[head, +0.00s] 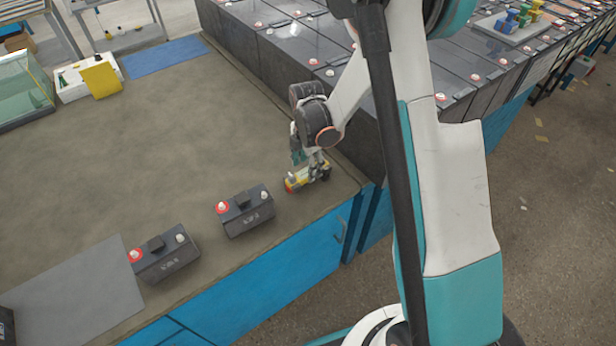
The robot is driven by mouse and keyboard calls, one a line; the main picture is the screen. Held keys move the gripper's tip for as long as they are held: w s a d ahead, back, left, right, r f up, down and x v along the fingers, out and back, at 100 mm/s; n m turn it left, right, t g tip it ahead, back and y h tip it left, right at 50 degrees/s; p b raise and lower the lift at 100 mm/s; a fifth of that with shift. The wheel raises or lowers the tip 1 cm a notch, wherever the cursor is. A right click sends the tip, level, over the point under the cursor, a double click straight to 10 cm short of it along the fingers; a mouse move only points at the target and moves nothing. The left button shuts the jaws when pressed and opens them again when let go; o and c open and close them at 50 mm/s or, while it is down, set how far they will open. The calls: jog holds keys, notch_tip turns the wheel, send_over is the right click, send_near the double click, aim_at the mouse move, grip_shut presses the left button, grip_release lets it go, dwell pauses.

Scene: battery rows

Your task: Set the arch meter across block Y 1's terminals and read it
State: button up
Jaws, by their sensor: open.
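A small yellow device (294,184), which looks like the arch meter, is at the bench's front right corner. My gripper (316,172) is open right at it, its fingers overlapping it in the picture; I cannot tell whether they touch it. A dark battery block (247,218) with a red-ringed terminal and a pale terminal stands just left of the device. A second similar block (168,264) stands further left. Their labels are too small to read, so I cannot tell which is Y 1. The device's display is not readable.
A grey mat (75,290) lies at the bench's front left. A dark object (7,326) is cut off by the left edge. Rows of batteries (285,55) rise behind the gripper. A white tray with a yellow card (101,80) stands at the back. The bench's middle (150,150) is clear.

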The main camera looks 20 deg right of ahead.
jog(key=shift+d+f+b, duration=0.15)
jog(key=shift+f+b, duration=0.55)
jog(key=shift+f, duration=1.25)
jog(key=shift+f+b, duration=0.25)
jog(key=shift+b, duration=0.1)
grip_shut()
